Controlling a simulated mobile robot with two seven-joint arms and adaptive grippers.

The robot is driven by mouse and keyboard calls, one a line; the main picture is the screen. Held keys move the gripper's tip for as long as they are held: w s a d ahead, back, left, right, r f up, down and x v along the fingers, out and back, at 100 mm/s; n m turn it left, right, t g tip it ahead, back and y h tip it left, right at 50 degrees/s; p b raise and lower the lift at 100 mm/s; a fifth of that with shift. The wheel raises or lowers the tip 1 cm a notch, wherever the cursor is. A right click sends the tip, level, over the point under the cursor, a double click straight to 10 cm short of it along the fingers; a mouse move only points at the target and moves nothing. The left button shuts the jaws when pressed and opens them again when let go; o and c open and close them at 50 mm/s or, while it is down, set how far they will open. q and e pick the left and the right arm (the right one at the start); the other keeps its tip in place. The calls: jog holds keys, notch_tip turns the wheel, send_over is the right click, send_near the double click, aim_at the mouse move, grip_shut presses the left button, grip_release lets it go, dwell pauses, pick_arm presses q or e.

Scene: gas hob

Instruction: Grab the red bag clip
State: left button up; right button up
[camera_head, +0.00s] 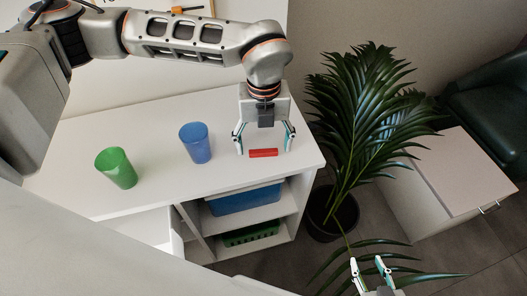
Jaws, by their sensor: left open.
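The red bag clip (263,153) lies flat on the white cabinet top near its right end. My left gripper (264,150) points down over it, open. Its two fingers stand apart on either side of the clip's ends. I cannot tell whether the fingertips touch the clip or the surface. My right gripper (371,262) shows at the bottom edge, away from the cabinet, with its two fingers apart and nothing between them.
A blue cup (195,143) and a green cup (116,168) stand on the white cabinet (160,192), left of the clip. A potted palm (355,125) stands beside the cabinet's right end. Shelves below hold a blue bin (244,200) and a green basket (250,234).

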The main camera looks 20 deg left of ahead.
pick_arm(q)
notch_tip(320, 180, down, 2)
jog(key=c, duration=0.8)
jog(key=shift+c, duration=0.2)
jog(key=shift+r, duration=0.2)
